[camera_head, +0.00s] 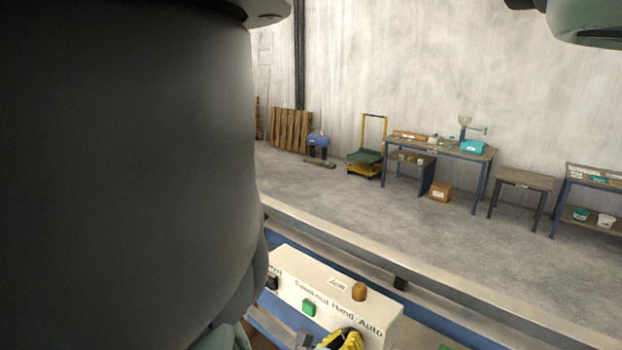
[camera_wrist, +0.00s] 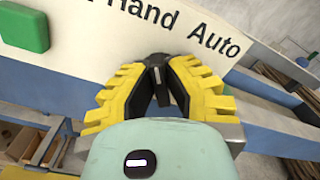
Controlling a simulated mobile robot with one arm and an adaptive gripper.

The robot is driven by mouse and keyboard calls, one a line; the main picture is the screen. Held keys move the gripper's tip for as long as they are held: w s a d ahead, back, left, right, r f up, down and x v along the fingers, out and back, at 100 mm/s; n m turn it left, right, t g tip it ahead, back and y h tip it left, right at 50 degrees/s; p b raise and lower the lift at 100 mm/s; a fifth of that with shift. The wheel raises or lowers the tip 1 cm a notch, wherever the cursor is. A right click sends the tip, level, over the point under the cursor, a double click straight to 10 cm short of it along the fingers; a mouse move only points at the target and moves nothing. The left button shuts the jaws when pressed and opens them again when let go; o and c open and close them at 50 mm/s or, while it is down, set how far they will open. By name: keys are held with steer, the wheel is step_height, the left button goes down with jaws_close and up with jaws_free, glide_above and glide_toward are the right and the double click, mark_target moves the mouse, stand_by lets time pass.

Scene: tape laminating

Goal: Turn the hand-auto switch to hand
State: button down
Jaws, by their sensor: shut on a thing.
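The hand-auto switch (camera_wrist: 157,74) is a small dark knob with a pale mark, below the words "Hand" and "Auto" on the cream control panel (camera_head: 290,268). The panel also fills the upper part of the wrist view (camera_wrist: 90,62). My gripper (camera_wrist: 157,88) has yellow ribbed fingers, one on each side of the knob, shut on it. In the head view my gripper (camera_head: 343,340) shows at the bottom edge, and the knob is hidden there. The mark looks nearly upright between the two words; I cannot tell the exact setting.
A green button (camera_head: 309,307) sits left of the switch, and it shows in the wrist view (camera_wrist: 24,32). Workbenches (camera_head: 440,150) stand far off by the wall.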

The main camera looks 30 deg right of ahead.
steer(key=shift+n, duration=0.5)
steer(key=c, duration=1)
jaws_free()
steer(key=shift+a, duration=0.1)
steer(key=v, duration=1.1)
steer(key=shift+s+a, duration=0.15)
steer(key=shift+a, duration=0.2)
steer(key=shift+f, duration=0.1)
